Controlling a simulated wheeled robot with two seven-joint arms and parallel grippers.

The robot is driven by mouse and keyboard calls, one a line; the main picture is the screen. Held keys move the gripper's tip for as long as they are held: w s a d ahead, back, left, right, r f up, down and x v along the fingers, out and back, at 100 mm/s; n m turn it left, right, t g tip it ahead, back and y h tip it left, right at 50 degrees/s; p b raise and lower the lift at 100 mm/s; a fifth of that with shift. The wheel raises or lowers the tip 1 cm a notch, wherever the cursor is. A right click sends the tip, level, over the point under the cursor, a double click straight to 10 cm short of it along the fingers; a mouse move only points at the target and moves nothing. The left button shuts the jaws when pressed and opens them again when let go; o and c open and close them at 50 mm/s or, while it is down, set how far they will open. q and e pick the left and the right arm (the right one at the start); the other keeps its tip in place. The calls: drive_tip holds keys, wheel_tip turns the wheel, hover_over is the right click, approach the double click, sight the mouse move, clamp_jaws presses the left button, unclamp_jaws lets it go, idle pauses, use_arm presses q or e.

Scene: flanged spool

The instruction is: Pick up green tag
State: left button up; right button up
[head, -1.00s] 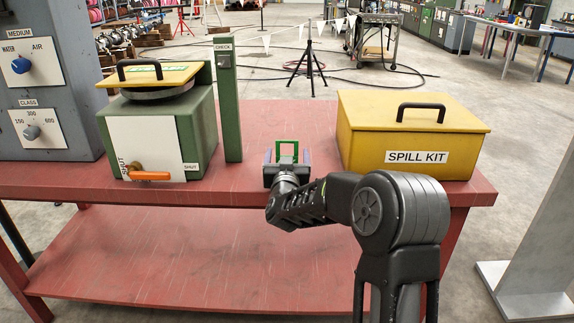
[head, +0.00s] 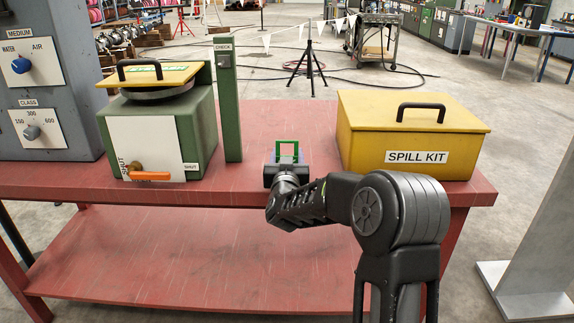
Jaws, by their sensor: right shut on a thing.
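The green tag (head: 287,144) is a small upright green frame with an open middle, above the red table between the green box and the yellow spill kit. My right gripper (head: 287,158) is shut on it, with the fingers on either side of the tag. The tag's lower part is hidden by the gripper. I cannot tell whether the tag touches the table. My left gripper is not in view.
The yellow spill kit box (head: 412,135) stands close on the right. The green box (head: 160,130) with an orange lever and the green CHECK post (head: 228,110) stand on the left. The red table (head: 290,112) is clear behind the tag.

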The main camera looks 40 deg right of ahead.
drive_tip(key=shift+r, duration=0.1)
use_arm(q)
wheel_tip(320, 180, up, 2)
drive_tip(key=shift+p, duration=0.95)
use_arm(e)
wheel_tip(320, 180, up, 10)
use_arm(q)
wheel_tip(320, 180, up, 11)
drive_tip(key=p, duration=1.1)
use_arm(e)
drive_tip(key=s+a+f+n+t+y, duration=0.1)
drive_tip(key=a+f+n+y, duration=0.1)
drive_tip(key=a, duration=0.8)
drive_tip(key=s+a+f+n+t+y, duration=0.1)
drive_tip(key=a+f+y, duration=0.4)
drive_tip(key=a, duration=0.5)
drive_tip(key=s+a+f+n+t+y, duration=0.1)
drive_tip(key=s+a+f+n+y, duration=0.2)
drive_tip(key=a, duration=0.7)
drive_tip(key=shift+f+n+t+y, duration=0.3)
drive_tip(key=shift+f+n+y, duration=0.1)
drive_tip(key=shift+f+n, duration=0.4)
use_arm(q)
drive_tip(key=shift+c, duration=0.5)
use_arm(e)
drive_tip(key=shift+a+f, duration=0.1)
drive_tip(key=shift+f, duration=0.05)
